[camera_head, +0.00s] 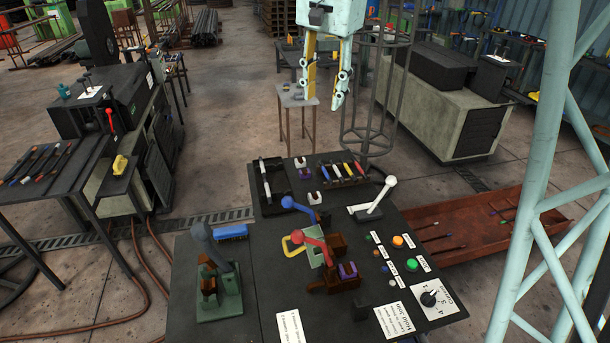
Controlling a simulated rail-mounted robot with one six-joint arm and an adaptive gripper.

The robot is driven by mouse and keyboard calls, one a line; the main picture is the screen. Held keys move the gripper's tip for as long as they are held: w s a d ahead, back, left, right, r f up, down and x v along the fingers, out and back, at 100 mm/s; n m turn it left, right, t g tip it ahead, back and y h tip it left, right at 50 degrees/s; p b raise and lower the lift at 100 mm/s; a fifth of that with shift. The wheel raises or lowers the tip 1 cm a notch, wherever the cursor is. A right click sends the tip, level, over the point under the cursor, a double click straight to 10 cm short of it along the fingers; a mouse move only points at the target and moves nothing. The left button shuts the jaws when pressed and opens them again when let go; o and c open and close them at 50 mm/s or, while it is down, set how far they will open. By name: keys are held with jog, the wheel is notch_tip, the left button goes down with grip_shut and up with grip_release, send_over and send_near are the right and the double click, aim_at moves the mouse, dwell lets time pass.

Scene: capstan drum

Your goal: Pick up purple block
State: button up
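Another small purple patch (305,173) shows near the table's far edge, beside small white-topped pieces. My gripper (324,104) hangs at the top centre, pointing down, well above and beyond the table. Its two fingers are apart with nothing between them.
The control table (262,310) carries a grey-handled lever (210,245), a blue lever (298,208), a white lever (380,197), a blue brush-like piece (231,231) and coloured buttons (398,241). A wire cage (372,100) stands behind it. A pale lattice post (537,170) rises at right.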

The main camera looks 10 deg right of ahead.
jog(key=w+f+m, duration=0.2)
jog(key=w+f, duration=0.4)
jog(key=w, duration=0.2)
jog(key=w+f+m, duration=0.2)
jog(key=w+f, duration=0.4)
jog(key=w, duration=0.3)
jog(key=m+g, duration=0.2)
jog(key=m, duration=0.2)
send_over(302, 172)
notch_tip(302, 172, down, 20)
jog(key=shift+a+p, duration=0.2)
jog(key=shift+p, duration=0.15)
notch_tip(302, 172, down, 7)
jog(key=shift+f+b, duration=0.2)
jog(key=shift+b, duration=0.2)
jog(key=shift+f, duration=0.55)
jog(key=shift+f, duration=0.1)
jog(key=shift+w+d+f+b, duration=0.1)
jog(key=shift+f+b, duration=0.3)
jog(key=shift+f, duration=2.1)
